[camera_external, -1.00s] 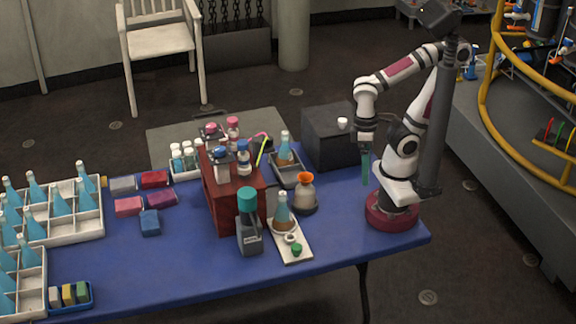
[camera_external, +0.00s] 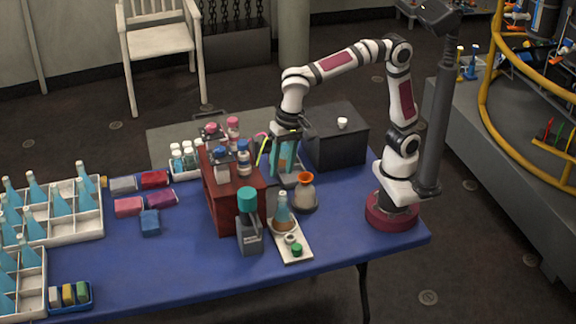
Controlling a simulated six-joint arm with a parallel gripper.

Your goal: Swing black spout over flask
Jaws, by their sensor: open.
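A thin spout with a pink end (camera_external: 261,135) and a yellow-green stem (camera_external: 262,153) stands at the red box's right side, just left of my gripper. Its dark part is mostly hidden by the gripper. Another flask with blue above brown (camera_external: 282,210) stands upright on a cream board in front.
The red box (camera_external: 222,190) carries several capped bottles. A dark box (camera_external: 336,136) with a white cup on top stands to the right. A rounded vessel with an orange funnel (camera_external: 305,190) sits close by. The blue table (camera_external: 345,210) is clear at front right.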

